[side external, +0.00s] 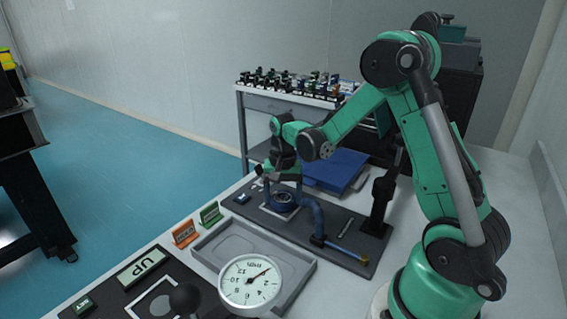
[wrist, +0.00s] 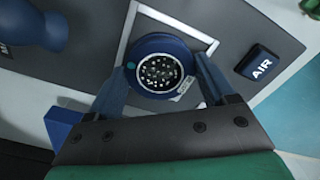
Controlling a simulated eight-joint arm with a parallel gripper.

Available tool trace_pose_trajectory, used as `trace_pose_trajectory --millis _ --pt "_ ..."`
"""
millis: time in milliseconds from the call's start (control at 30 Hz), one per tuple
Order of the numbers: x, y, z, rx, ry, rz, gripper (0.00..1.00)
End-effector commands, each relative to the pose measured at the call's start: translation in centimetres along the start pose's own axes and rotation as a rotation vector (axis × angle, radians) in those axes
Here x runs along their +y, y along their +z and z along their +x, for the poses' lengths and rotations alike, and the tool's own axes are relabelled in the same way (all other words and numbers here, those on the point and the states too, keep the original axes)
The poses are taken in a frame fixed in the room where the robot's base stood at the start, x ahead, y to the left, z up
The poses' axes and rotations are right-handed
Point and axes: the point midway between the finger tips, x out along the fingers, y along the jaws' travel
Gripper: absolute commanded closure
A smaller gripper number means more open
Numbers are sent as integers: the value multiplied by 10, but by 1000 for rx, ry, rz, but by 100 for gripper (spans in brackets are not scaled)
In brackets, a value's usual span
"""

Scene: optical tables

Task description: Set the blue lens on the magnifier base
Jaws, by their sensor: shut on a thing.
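In the wrist view the blue lens (wrist: 151,45) is a round dark-blue piece with a dark, white-speckled round face. It sits between the two blue fingers of my gripper (wrist: 163,72), which is shut on it. In the side view my gripper (side external: 284,188) points down over the blue lens (side external: 284,207), which is low at a white-outlined square (wrist: 207,38) on the dark board. I cannot tell whether the lens touches the board. I cannot pick out the magnifier base for certain; it may be this square, partly hidden under the lens.
A blue curved post (side external: 315,213) stands close to the right of my gripper; a dark upright stand (side external: 380,200) is farther right. A grey tray (side external: 297,277), a dial gauge (side external: 249,283) and an orange sign (side external: 185,233) lie in front.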

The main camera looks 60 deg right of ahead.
Motion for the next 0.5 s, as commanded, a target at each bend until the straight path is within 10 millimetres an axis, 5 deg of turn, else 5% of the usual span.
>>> trace_pose_trajectory --millis 367,400,500 --pt "0 0 4 0 0 0 78" --pt "0 0 4 0 0 0 12" --pt "0 0 4 0 0 0 0"
